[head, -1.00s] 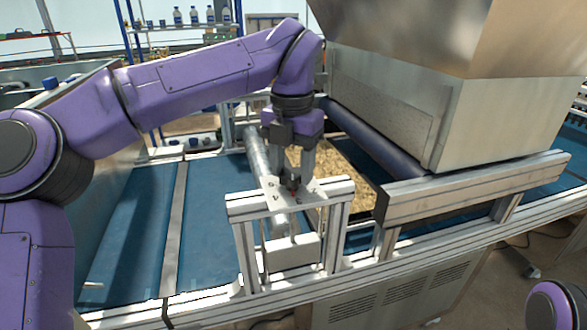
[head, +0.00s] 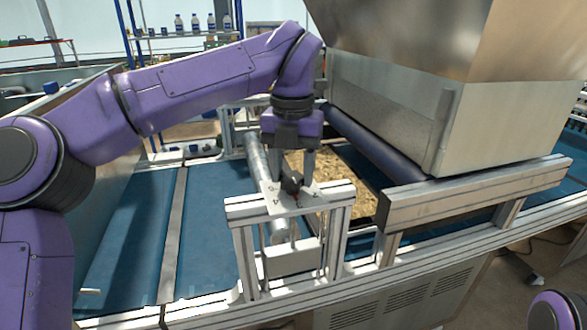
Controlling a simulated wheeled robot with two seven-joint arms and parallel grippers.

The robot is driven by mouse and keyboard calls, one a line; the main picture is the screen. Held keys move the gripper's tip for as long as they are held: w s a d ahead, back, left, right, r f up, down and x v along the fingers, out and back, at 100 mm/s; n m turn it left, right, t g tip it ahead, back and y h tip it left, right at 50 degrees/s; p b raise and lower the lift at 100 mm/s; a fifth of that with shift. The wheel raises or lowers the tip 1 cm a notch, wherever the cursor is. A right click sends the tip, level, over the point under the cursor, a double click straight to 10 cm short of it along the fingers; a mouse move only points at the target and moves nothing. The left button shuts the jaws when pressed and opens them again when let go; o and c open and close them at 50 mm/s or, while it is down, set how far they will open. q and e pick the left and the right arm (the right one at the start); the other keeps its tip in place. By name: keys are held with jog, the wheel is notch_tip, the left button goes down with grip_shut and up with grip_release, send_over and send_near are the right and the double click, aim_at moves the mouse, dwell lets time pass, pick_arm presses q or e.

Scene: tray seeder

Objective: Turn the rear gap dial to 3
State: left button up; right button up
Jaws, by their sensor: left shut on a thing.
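A small dark gap dial (head: 292,183) sits on a pale scale plate (head: 285,201) on top of the near roller frame (head: 334,193). My left gripper (head: 294,186) points down from above, with one finger on each side of the dial, and is shut on it. The fingers cover part of the dial and scale. A few marks show on the plate, but I cannot read for sure which number the dial points to. My right gripper is out of view; only a purple piece of my right arm shows at the lower right.
A metal roller (head: 257,158) runs back from the near frame above the blue belt (head: 212,220). Brown loose material (head: 345,188) lies right of it. A large metal hopper (head: 400,105) and an aluminium rail (head: 480,192) stand close on the right.

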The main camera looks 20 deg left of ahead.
aim_at(293, 176)
pick_arm(q)
jog(key=o, duration=1)
notch_tip(293, 176, up, 11)
jog(key=p, duration=0.3)
jog(key=shift+f, duration=0.2)
